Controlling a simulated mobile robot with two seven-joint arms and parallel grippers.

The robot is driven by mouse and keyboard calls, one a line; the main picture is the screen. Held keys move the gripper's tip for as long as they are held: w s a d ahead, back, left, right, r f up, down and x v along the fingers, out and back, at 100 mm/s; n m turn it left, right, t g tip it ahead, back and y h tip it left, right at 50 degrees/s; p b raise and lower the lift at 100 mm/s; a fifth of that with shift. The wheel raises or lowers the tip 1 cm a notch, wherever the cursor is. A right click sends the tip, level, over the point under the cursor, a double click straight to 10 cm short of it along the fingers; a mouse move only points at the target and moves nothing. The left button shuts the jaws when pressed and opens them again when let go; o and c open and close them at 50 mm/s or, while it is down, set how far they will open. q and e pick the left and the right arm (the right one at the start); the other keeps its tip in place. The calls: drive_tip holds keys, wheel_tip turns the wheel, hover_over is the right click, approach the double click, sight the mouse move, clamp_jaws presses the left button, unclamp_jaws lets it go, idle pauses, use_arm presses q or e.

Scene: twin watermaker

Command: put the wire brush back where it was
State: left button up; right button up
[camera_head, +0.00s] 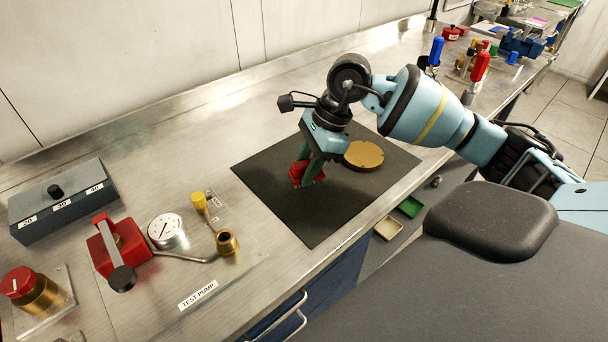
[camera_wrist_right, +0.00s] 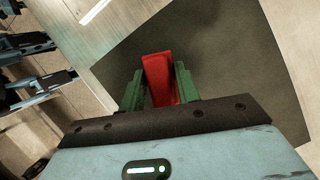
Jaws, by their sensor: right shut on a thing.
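My right gripper (camera_head: 308,168) points down over the dark mat (camera_head: 297,222) on the steel bench. Its green fingers are shut on a red object (camera_head: 297,180), seemingly the wire brush. In the right wrist view the red block (camera_wrist_right: 159,78) sits between the two green fingers (camera_wrist_right: 160,88), with the mat behind it. Bristles are not visible, and I cannot tell whether the red object touches the mat. A round brass-coloured disc (camera_head: 364,155) lies on the mat just right of the gripper. My left gripper does not show in the head view.
To the left are a test pump with a red block (camera_head: 118,250), a gauge (camera_head: 166,231), a brass fitting (camera_head: 227,243) and a grey box (camera_head: 62,203). Blue and red bottles (camera_head: 480,67) stand at the far right. Open bench lies behind the mat.

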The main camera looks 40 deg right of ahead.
drive_tip(key=shift+w, duration=0.3)
drive_tip(key=shift+w+a+f, duration=0.1)
drive_tip(key=shift+f, duration=1.65)
drive_tip(key=shift+f, duration=0.2)
drive_tip(key=o, duration=1)
drive_tip(key=shift+r, duration=0.1)
drive_tip(key=shift+r+p, duration=0.25)
drive_tip(key=shift+p, duration=0.05)
drive_tip(key=v, duration=1.1)
drive_tip(key=shift+r, duration=0.35)
